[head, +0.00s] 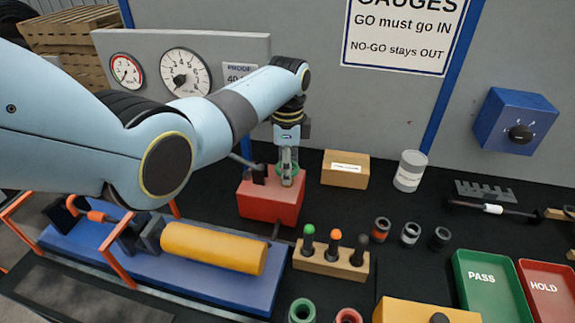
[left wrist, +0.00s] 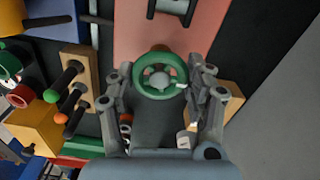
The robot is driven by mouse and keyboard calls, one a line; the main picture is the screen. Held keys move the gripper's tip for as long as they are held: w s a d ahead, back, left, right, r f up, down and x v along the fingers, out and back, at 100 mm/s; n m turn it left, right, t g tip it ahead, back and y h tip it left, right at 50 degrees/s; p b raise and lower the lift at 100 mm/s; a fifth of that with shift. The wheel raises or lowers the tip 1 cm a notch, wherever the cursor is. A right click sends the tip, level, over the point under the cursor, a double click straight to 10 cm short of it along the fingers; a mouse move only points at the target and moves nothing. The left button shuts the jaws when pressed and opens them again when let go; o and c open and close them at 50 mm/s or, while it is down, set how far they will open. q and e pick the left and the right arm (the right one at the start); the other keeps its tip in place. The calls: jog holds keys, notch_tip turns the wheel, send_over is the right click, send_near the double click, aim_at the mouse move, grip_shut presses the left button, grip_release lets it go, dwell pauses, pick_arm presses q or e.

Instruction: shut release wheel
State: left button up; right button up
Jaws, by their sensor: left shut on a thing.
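The green release wheel (left wrist: 159,81) shows in the left wrist view between the two fingers of my left gripper (left wrist: 161,90). In the head view my left gripper (head: 288,163) points down at the wheel, which sits on top of the red pump block (head: 270,208). It is shut on the wheel, with a finger on either side of the rim. The fingers hide part of the wheel in the head view. The red block also shows in the left wrist view (left wrist: 190,28). My right gripper is in neither view.
A wooden rack (head: 330,262) with several coloured-tip plug gauges stands in front of the red block. A yellow cylinder (head: 213,247) lies on the blue bed (head: 150,268) to the left. A cardboard box (head: 345,170) and a white canister (head: 410,171) stand to the right.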

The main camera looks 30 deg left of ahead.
pick_arm(q)
jog(key=o, duration=1.2)
jog(key=shift+r, duration=0.15)
notch_tip(320, 180, up, 12)
jog(key=shift+f, duration=0.1)
jog(key=shift+f, duration=0.1)
